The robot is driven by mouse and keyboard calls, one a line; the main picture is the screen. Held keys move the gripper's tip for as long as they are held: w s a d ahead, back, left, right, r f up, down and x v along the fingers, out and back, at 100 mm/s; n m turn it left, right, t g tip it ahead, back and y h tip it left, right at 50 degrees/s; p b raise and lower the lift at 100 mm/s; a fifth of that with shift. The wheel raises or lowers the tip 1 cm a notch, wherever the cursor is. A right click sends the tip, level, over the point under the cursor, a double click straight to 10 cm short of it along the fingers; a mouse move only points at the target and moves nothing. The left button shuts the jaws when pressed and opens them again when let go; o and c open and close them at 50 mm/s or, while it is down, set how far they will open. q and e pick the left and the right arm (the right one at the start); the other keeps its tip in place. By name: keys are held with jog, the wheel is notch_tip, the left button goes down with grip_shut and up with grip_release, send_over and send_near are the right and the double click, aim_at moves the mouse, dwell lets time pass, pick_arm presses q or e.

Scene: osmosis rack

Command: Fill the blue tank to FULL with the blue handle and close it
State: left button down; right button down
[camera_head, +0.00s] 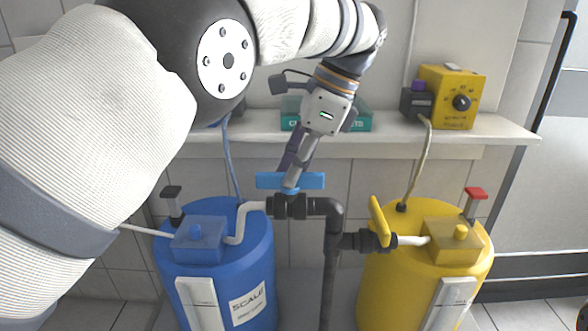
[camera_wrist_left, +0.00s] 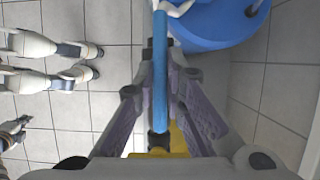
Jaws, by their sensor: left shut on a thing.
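The blue handle (camera_head: 308,181) sits on the valve over the dark pipe and lies roughly in line with the horizontal pipe run. My left gripper (camera_head: 293,177) comes down from above and is shut on the handle; its fingers hide part of it. In the left wrist view, the handle (camera_wrist_left: 160,65) runs between the two fingers (camera_wrist_left: 160,125). The blue tank (camera_head: 255,262) stands at the lower left, with a white gauge strip (camera_head: 197,303) on its front. No level can be read on it. A small dark claw-like shape (camera_wrist_left: 14,133) in the wrist view may be my right gripper.
A yellow tank (camera_head: 385,285) stands at the right; its yellow handle (camera_head: 379,221) is crosswise to its pipe. A vertical dark pipe (camera_head: 331,265) runs between the tanks. A shelf (camera_head: 400,134) behind carries a yellow box (camera_head: 451,96) and a teal box (camera_head: 359,119).

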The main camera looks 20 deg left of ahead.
pick_arm(q)
jog(key=c, duration=1.7)
grip_release()
jog(key=shift+o, duration=0.2)
